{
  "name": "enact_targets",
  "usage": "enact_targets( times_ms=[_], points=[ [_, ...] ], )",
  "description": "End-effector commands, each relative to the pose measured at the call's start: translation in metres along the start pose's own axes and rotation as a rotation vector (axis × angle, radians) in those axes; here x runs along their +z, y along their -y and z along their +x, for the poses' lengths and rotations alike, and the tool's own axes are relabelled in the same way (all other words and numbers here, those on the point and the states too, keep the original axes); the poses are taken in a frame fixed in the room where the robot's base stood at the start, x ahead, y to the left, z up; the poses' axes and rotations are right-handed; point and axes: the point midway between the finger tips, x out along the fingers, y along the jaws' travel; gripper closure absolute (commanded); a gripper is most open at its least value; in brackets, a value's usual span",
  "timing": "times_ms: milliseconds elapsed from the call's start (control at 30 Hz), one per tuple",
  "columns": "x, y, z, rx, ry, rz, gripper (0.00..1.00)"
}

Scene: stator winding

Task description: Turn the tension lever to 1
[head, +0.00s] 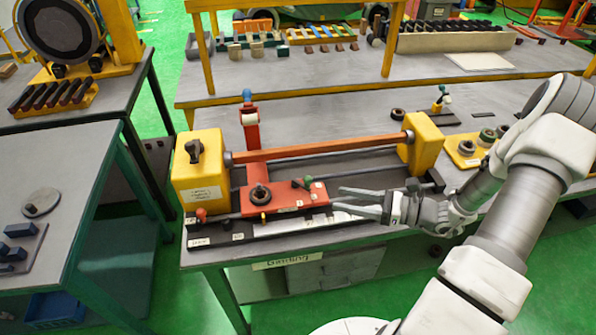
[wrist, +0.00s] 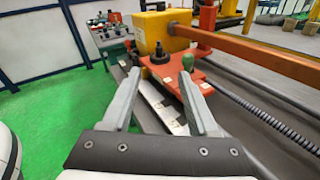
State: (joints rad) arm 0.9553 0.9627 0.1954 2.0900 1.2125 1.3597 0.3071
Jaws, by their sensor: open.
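The winding machine has a red carriage (head: 285,197) with a black round knob (head: 260,194) on top. A small green-tipped lever (head: 307,181) stands at the carriage's right part, beside pale labels too small to read; I cannot tell for certain that it is the tension lever. My gripper (head: 336,199) is open and empty just right of the carriage, its fingers pointing left. In the wrist view, the green knob (wrist: 187,61) shows just beyond the right fingertip, not between the fingers. The black knob (wrist: 159,54) lies farther ahead, between the fingertips' lines of sight.
An orange bar (head: 320,149) runs above the carriage between the yellow headstock (head: 200,170) and yellow end block (head: 425,142). A red upright arm (head: 250,128) stands behind the carriage. A red-tipped lever (head: 201,214) is at the headstock's foot. The bench front right is mostly clear.

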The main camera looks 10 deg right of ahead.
Motion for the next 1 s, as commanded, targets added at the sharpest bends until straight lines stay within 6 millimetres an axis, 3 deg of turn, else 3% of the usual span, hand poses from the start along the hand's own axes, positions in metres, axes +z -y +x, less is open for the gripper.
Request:
enact_targets(
  times_ms=[233, 433, 1000],
  points=[
    [-0.021, 0.027, -0.02, -0.161, 0.126, 0.141, 0.4],
    [-0.022, 0.031, -0.012, -0.176, 0.14, 0.154, 0.4],
    [-0.007, 0.051, 0.103, -0.172, 0.138, 0.153, 0.4]
  ],
)
